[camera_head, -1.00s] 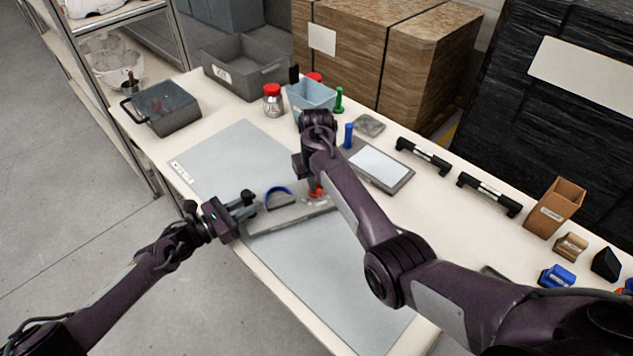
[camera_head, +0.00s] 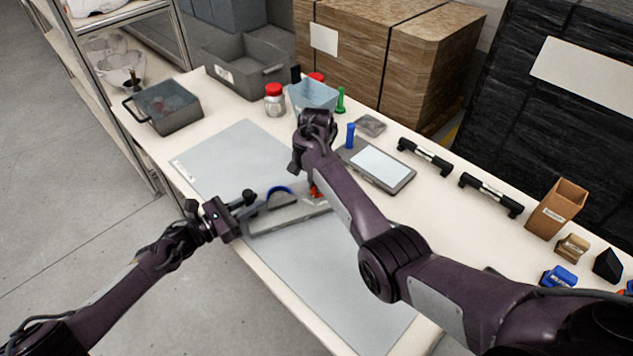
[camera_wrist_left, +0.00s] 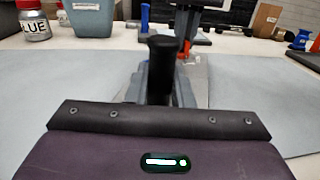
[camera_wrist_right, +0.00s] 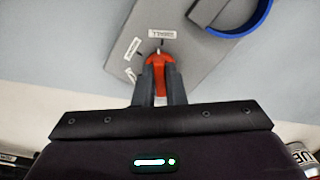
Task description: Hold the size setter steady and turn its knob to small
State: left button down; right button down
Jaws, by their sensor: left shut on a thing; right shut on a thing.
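The size setter (camera_head: 292,218) is a grey plate with a blue arc (camera_head: 280,190) and a red knob (camera_head: 314,191), lying on the grey mat. My left gripper (camera_head: 246,204) is shut on the black post (camera_wrist_left: 161,58) at the setter's left end. My right gripper (camera_wrist_right: 158,90) comes from above and is shut on the red knob, also seen in the right wrist view (camera_wrist_right: 157,70). There the knob's tip points toward one of several small white labels (camera_wrist_right: 162,34); their words are too small to read surely. My right arm hides part of the setter in the head view.
A grey mat (camera_head: 235,155) covers the table's front. Black handles (camera_head: 425,157) lie to the right.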

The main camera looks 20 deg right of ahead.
jog(key=shift+m, duration=0.9)
pick_arm(q)
jog(key=shift+f, duration=0.1)
pick_arm(e)
jog(key=c, duration=1.5)
grip_release()
notch_tip(320, 180, up, 12)
jog(key=shift+r, duration=0.1)
pick_arm(q)
jog(key=c, duration=1.2)
grip_release()
